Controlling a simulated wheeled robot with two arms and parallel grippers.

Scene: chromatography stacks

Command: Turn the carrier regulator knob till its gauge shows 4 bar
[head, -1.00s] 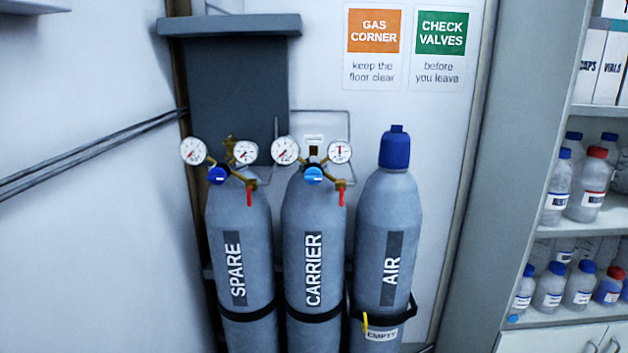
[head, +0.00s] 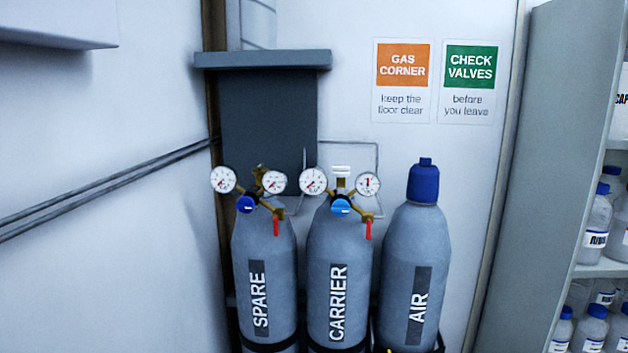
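The grey CARRIER cylinder (head: 338,262) stands in the middle of three cylinders. Its regulator has a blue knob (head: 341,206) at the front with a light mark across it. A left gauge (head: 313,181) and a right gauge (head: 368,184) flank the knob. The needles are too small to read a value from. A red lever (head: 368,229) hangs at the regulator's right. Neither of my grippers shows in the head view.
The SPARE cylinder (head: 264,270) stands at the left with a similar blue-knob regulator (head: 247,204). The AIR cylinder (head: 415,265) at the right wears a blue cap (head: 424,181). Bottle shelves (head: 600,270) stand at the far right. Pipes (head: 110,187) run along the left wall.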

